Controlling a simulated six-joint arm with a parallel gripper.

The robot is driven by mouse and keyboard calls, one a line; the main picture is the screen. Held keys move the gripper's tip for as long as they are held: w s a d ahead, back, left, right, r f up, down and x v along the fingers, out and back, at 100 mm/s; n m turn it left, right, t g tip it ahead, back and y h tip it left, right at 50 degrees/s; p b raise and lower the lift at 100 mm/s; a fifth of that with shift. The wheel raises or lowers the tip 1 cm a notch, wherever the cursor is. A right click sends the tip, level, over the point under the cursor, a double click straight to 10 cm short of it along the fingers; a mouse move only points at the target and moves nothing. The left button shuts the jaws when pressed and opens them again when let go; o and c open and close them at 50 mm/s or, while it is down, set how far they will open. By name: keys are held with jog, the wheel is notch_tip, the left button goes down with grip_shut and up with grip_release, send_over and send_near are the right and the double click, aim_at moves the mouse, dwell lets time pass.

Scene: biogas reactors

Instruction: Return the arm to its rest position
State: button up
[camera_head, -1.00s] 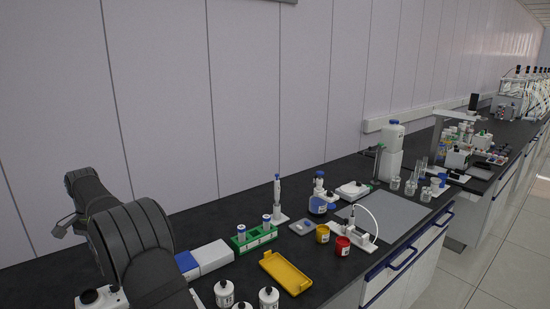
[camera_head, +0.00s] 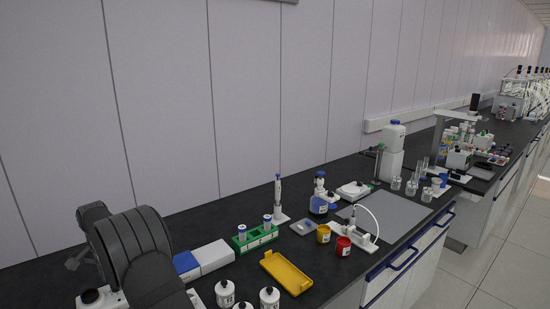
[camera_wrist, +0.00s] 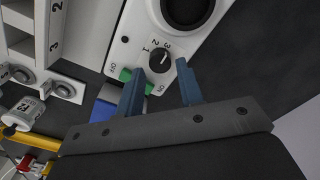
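My gripper (camera_wrist: 160,68) shows in the wrist view with two blue fingers spread apart. The gap between them is empty, so it is open. Beyond the fingertips is a white device with a black numbered knob (camera_wrist: 160,59), a round dark opening and a green switch (camera_wrist: 126,76). I cannot tell the distance between the fingertips and the device. In the head view my dark arm stands at the left edge, bent over the left end of the bench. It mostly hides my gripper there.
A white and blue box (camera_head: 205,258), a green rack (camera_head: 254,238) with tubes, a yellow tray (camera_head: 286,272), several white bottles (camera_head: 225,294), and yellow (camera_head: 323,233) and red (camera_head: 343,245) jars stand right of my arm. The wall is behind. A grey mat (camera_head: 400,212) is mostly bare.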

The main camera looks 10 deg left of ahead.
notch_tip(320, 180, down, 2)
jog(key=shift+f, duration=0.1)
jog(key=shift+f+n, duration=0.15)
jog(key=shift+n, duration=0.15)
jog(key=n, duration=0.3)
jog(key=shift+n, duration=0.4)
jog(key=n, duration=0.4)
jog(key=shift+n, duration=0.3)
jog(key=n, duration=0.4)
jog(key=shift+n, duration=2.2)
